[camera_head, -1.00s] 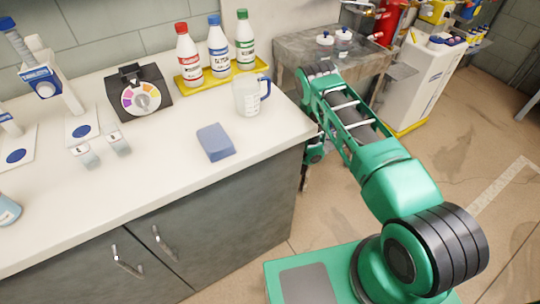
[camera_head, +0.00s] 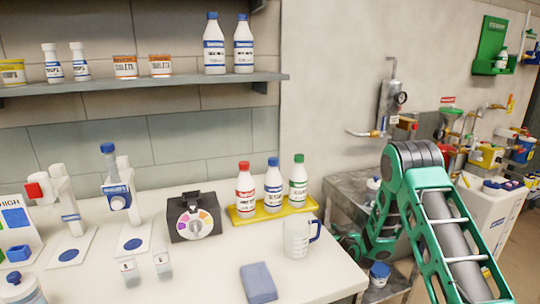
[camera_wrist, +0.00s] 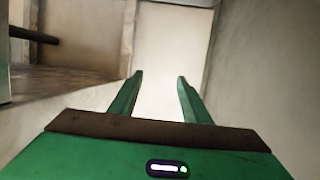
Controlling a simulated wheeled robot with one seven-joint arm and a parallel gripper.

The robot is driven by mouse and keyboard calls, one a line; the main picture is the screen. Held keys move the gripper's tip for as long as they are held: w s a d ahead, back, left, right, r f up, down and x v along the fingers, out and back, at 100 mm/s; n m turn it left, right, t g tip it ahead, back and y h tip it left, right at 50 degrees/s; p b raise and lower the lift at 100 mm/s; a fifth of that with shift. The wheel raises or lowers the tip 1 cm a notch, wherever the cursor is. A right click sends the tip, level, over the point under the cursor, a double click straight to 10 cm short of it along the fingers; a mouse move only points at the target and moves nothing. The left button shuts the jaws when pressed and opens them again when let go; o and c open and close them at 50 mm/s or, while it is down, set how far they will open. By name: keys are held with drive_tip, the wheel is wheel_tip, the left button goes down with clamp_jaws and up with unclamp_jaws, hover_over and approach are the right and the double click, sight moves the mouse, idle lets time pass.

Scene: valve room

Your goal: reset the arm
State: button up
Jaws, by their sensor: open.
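My gripper (camera_wrist: 159,76) shows in the wrist view with its two green fingers apart and nothing between them. The forearm runs down behind the upper link beside the white counter's right end. The gripper's fingers cannot be made out clearly in that view.
The white counter (camera_head: 205,280) holds a blue sponge (camera_head: 258,283), a clear jug (camera_head: 297,238), a yellow tray (camera_head: 310,207) with three bottles and a black dial device (camera_head: 194,217). A grey table (camera_head: 345,190) stands behind my arm. A shelf (camera_head: 150,84) with containers hangs above.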

drive_tip(key=s+d+r+m+g+h, duration=0.1)
drive_tip(key=s+d+r+g, duration=0.1)
drive_tip(key=s+d+r, duration=0.3)
drive_tip(key=s+d+r+g+h, duration=0.1)
drive_tip(key=s+d+r+g, duration=0.15)
drive_tip(key=r, duration=0.45)
drive_tip(key=s+d+r+m+g+h, duration=0.15)
drive_tip(key=s+d+r, duration=0.25)
drive_tip(key=s, duration=0.4)
drive_tip(key=s+d+r+m+g+h, duration=0.1)
drive_tip(key=s+d+r+m, duration=0.1)
drive_tip(key=s+d+r, duration=0.45)
drive_tip(key=s+a+r+m+g+y, duration=0.1)
drive_tip(key=s+m+g, duration=0.3)
drive_tip(key=s, duration=3.5)
drive_tip(key=g, duration=0.3)
drive_tip(key=shift+a+r+y, duration=0.15)
drive_tip(key=shift+r+y, duration=0.2)
drive_tip(key=shift+r, duration=0.05)
drive_tip(key=shift+s, duration=0.1)
